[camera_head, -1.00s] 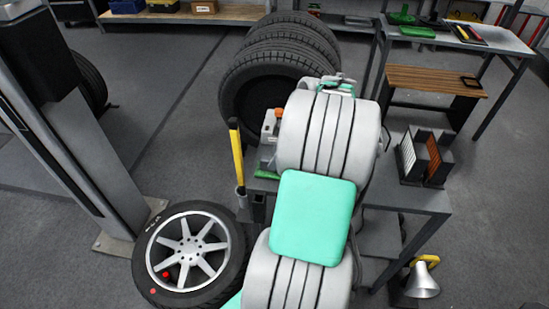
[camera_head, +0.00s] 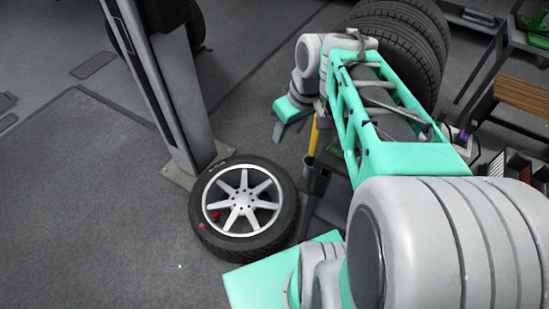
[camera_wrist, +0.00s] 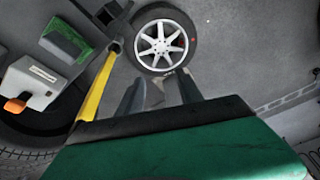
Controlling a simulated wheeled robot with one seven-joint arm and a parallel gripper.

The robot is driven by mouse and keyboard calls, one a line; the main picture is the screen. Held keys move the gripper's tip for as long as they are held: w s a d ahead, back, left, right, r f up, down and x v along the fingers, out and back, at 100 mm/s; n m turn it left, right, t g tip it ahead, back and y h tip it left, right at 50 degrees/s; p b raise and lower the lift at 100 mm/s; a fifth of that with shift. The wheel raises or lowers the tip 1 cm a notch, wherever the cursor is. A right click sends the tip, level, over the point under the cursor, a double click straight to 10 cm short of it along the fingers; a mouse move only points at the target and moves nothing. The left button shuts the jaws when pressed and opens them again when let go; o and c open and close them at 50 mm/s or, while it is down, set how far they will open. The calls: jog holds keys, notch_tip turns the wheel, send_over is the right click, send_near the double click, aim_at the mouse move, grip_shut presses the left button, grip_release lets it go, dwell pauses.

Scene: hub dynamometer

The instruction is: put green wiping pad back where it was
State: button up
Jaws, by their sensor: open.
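A green pad-like block (camera_wrist: 68,39), which looks like the wiping pad, lies on a grey base at the upper left of the wrist view. It is beside a yellow handle (camera_wrist: 97,88). In the head view my arm hides most of that spot. My gripper (camera_wrist: 160,92) is open, with its two fingers apart and no pad seen between them. In the head view my gripper (camera_head: 287,130) hangs left of the yellow handle, above and behind the wheel. It is apart from the green block.
A wheel with a silver rim (camera_head: 242,208) lies on the floor, also seen in the wrist view (camera_wrist: 162,43). A grey post (camera_head: 175,90) stands left of it. A white box with an orange cap (camera_wrist: 30,83) is near the green block. Stacked tyres (camera_head: 425,35) stand behind my arm. Floor at left is clear.

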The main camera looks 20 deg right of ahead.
jog(key=s+a+f+m+h, duration=0.1)
jog(key=s+a+f+m, duration=0.1)
jog(key=s+a, duration=0.4)
jog(key=shift+a+f+m, duration=0.3)
jog(key=shift+a, duration=0.25)
dwell(0.3)
